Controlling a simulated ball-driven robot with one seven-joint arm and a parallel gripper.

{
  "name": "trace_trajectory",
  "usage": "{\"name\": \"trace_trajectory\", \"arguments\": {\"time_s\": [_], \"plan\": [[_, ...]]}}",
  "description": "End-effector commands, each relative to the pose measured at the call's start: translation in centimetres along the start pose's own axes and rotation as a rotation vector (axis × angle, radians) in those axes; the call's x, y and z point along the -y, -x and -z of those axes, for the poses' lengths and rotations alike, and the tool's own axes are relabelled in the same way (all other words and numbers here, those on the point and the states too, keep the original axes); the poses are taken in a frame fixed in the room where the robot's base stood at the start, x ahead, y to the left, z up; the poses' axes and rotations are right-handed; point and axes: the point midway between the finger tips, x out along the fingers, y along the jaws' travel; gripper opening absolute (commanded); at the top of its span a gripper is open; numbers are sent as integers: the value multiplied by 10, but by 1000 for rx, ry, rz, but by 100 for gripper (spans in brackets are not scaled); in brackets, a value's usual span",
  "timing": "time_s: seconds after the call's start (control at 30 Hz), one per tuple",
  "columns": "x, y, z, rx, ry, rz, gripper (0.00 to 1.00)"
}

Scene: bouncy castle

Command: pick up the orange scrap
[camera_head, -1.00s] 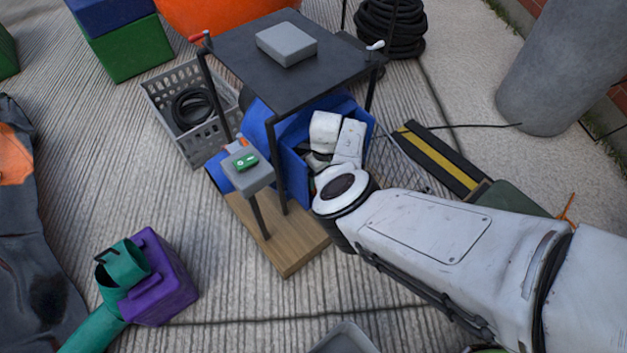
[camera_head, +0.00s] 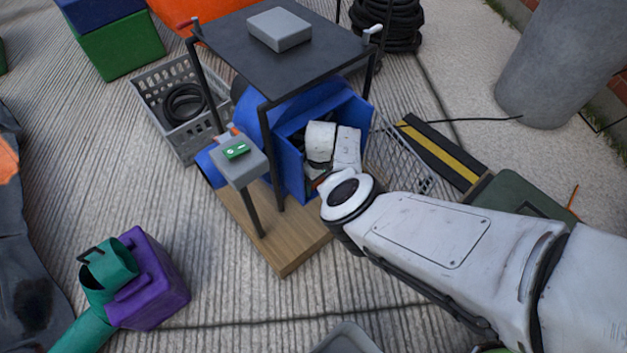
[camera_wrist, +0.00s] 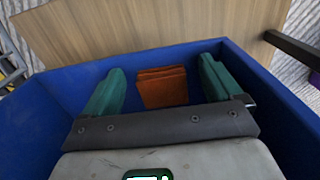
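The orange scrap (camera_wrist: 163,87) is a small ridged block inside the blue bin (camera_wrist: 52,118), near the wall beside the wooden board. My gripper (camera_wrist: 161,72) is open in the wrist view, with one green finger on each side of the scrap. Gaps show between the scrap and both fingers, wider on the right. In the head view the blue bin (camera_head: 291,160) stands under a black-topped frame, and my white wrist reaches down into it. My fingers and the scrap are hidden there.
The black tabletop (camera_head: 285,62) with a grey block (camera_head: 279,29) overhangs the bin's back. A post with a grey box and green button (camera_head: 238,158) stands left of the bin on a wooden base (camera_head: 290,250). A wire rack (camera_head: 405,158) is close on the right.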

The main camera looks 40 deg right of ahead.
Motion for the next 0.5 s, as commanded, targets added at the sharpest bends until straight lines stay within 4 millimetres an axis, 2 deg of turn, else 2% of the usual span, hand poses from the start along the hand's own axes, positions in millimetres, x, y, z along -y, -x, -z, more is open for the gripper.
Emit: {"name": "trace_trajectory", "arguments": {"time_s": [0.07,0.5], "plan": [[0,0,0,0,0,0,84],[0,0,0,0,0,0,42]]}}
